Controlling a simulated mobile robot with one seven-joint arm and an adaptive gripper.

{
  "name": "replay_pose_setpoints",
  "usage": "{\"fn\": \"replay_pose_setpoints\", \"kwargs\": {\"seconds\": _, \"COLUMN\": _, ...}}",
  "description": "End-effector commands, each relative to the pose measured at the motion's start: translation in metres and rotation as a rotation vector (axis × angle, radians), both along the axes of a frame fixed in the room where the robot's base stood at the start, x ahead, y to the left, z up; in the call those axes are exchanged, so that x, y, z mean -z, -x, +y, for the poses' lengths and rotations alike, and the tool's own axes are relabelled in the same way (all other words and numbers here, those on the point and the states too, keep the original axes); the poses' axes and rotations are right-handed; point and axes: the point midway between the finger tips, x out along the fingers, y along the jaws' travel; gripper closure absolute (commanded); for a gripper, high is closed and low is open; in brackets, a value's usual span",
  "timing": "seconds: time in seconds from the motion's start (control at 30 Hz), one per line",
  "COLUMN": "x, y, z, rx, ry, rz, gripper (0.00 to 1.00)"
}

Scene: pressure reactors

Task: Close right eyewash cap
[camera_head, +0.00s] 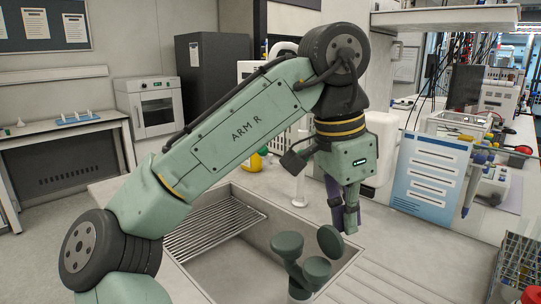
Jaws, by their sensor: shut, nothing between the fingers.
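The eyewash (298,272) stands at the sink's near right corner, with dark green heads on a forked stem. Its left head (287,244) has a rounded green top. Its right head (317,271) sits lower and nearer. A round green cap (330,241) stands tilted up beside and above the right head, apart from its top, so it looks open. My gripper (345,226) points down, shut and empty, just above and right of the upright cap. The fingertips look very close to the cap; I cannot tell whether they touch. The cap's hinge is not clear.
The sink (225,268) with a wire rack (212,228) lies left of the eyewash. A blue-and-white sign (432,180) stands at the right on the bench. A test tube rack (520,262) is at the right edge. The counter between is mostly clear.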

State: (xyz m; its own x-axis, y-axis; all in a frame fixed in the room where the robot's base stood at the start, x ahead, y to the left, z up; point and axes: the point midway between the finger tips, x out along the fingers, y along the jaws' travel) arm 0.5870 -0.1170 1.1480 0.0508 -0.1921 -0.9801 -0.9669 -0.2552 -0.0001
Motion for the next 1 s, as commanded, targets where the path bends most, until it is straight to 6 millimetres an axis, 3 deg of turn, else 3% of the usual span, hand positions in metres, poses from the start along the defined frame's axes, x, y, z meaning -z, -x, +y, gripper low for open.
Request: {"fn": "replay_pose_setpoints", "kwargs": {"seconds": 1.0, "x": 0.009, "y": 0.003, "z": 0.005, "rx": -0.001, "ry": 0.0, "rz": 0.0, "gripper": 1.0}}
